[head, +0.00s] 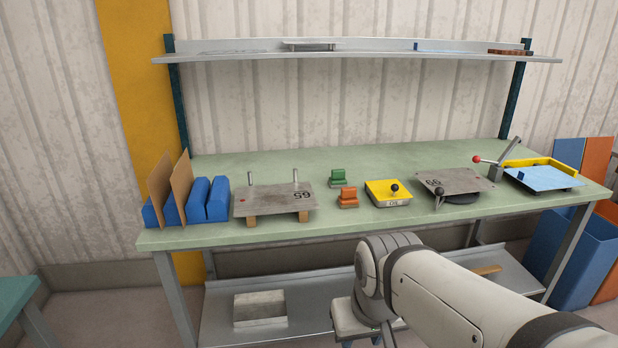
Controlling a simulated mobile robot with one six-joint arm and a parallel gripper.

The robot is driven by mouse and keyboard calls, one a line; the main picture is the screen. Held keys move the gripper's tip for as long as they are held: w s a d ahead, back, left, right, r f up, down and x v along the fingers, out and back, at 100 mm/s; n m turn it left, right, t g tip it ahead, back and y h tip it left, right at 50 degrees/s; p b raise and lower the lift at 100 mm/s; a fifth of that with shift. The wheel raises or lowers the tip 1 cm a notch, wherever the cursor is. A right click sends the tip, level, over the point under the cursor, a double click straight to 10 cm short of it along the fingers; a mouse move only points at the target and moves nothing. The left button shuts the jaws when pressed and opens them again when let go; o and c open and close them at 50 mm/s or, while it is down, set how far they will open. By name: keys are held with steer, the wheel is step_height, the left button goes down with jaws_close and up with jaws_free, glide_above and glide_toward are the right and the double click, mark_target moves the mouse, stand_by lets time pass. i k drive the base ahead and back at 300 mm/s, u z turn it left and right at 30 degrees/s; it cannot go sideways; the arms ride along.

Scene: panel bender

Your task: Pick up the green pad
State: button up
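The green pad (338,179) is a small stepped block on the pale green workbench (290,232), near the middle of its top. An orange pad (347,197) of like shape sits just in front of it, apart from it. My gripper (366,338) is at the bottom edge of the head view, low in front of the bench and well away from the green pad. Its fingertips are cut off by the frame, so its opening and anything in it are hidden.
Left of the pads, a metal plate (275,200) with two pins rests on wooden blocks, beside blue holders (208,198). A shelf (360,55) runs above.

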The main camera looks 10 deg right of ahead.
mark_target(337, 180)
steer(key=z, duration=0.6)
steer(key=i, duration=1.95)
steer(key=u, duration=0.6)
